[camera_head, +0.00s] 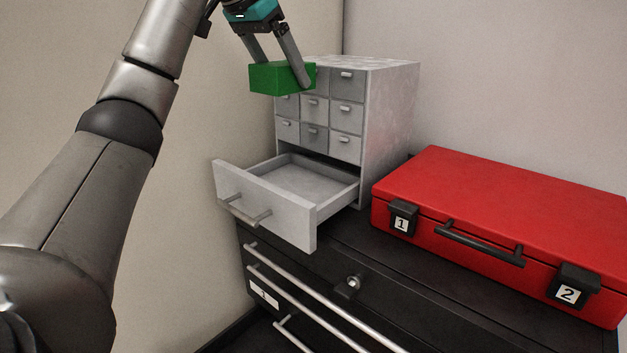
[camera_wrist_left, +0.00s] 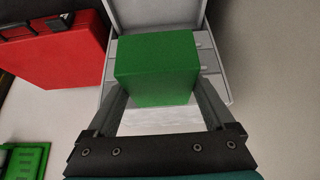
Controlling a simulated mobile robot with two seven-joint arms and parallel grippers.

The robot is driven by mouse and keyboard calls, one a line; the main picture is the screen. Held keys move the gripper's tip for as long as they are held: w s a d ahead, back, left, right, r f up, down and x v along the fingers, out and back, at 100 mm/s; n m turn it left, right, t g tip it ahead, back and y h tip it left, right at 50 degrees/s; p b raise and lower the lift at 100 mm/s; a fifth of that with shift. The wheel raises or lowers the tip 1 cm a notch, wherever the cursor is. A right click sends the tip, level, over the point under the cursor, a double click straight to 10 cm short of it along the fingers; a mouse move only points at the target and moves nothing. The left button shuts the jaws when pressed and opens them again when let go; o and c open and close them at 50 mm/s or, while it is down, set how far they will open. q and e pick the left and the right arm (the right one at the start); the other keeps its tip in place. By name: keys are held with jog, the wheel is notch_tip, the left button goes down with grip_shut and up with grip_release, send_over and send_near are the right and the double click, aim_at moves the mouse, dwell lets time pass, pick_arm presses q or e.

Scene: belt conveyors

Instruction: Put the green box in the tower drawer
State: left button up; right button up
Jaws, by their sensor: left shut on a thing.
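The green box (camera_head: 274,78) is held in the air by my left gripper (camera_head: 280,72), above and in front of the grey tower. In the left wrist view the green box (camera_wrist_left: 156,68) sits between the two fingers of the left gripper (camera_wrist_left: 160,100). The grey tower (camera_head: 392,120) stands on a black cabinet and has several small shut drawers in its upper part. Its large bottom drawer (camera_head: 265,205) is pulled out, and its visible floor is empty. The open drawer also shows at the top of the left wrist view (camera_wrist_left: 155,14). My right gripper is in neither view.
A red case (camera_head: 510,205) with latches marked 1 and 2 lies on the black cabinet (camera_head: 340,240), right of the tower. Walls stand behind and left. A green object (camera_wrist_left: 24,160) shows at the lower left of the wrist view.

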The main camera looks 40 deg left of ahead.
aim_at(284, 87)
pick_arm(q)
jog(key=shift+w, duration=0.1)
notch_tip(284, 87, down, 3)
notch_tip(284, 87, down, 13)
jog(key=shift+r, duration=0.2)
jog(key=shift+f, duration=2.1)
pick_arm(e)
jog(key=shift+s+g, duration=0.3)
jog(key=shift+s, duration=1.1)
pick_arm(q)
jog(key=shift+f, duration=0.15)
jog(key=o, duration=1.4)
